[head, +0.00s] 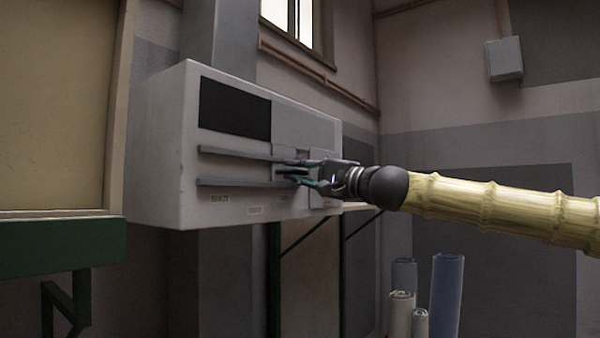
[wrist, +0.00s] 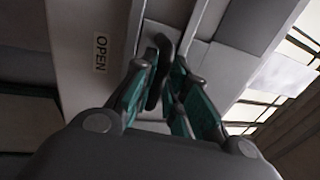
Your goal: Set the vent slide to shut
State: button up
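The vent is a pale grey wall box (head: 160,150) with a dark opening (head: 234,108) uncovered at its left. The slide panel (head: 305,128) covers the right part of its face, beside the opening. Two horizontal rails (head: 235,154) run below. The slide's dark handle (wrist: 158,75) is between my fingers in the wrist view. My gripper (head: 300,172) is at the right part of the box, with its fingers above and below the handle, and looks shut on it; the exact contact is partly hidden.
Small labels (head: 220,198) sit under the lower rail, too small to read. A green-edged ledge (head: 60,250) is at left. Rolls (head: 447,290) stand on the floor at lower right. A small grey box (head: 504,59) and pipes are on the walls. Space before the vent looks clear.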

jog(key=shift+w, duration=0.1)
grip_shut()
jog(key=shift+s+a+f+b, duration=0.2)
jog(key=shift+s+a+b, duration=0.15)
jog(key=shift+b, duration=0.2)
jog(key=s+a+b, duration=0.3)
jog(key=s, duration=0.2)
jog(key=s+a+b, duration=0.2)
jog(key=s+a, duration=0.2)
jog(key=s, duration=0.1)
jog(key=s+a+b, duration=0.3)
jog(key=s, duration=0.2)
jog(key=shift+a+r+b, duration=0.15)
jog(key=shift+a+b, duration=0.15)
jog(key=shift+a, duration=0.05)
jog(key=o, duration=0.6)
grip_release()
jog(key=shift+a, duration=0.1)
jog(key=shift+o, duration=0.2)
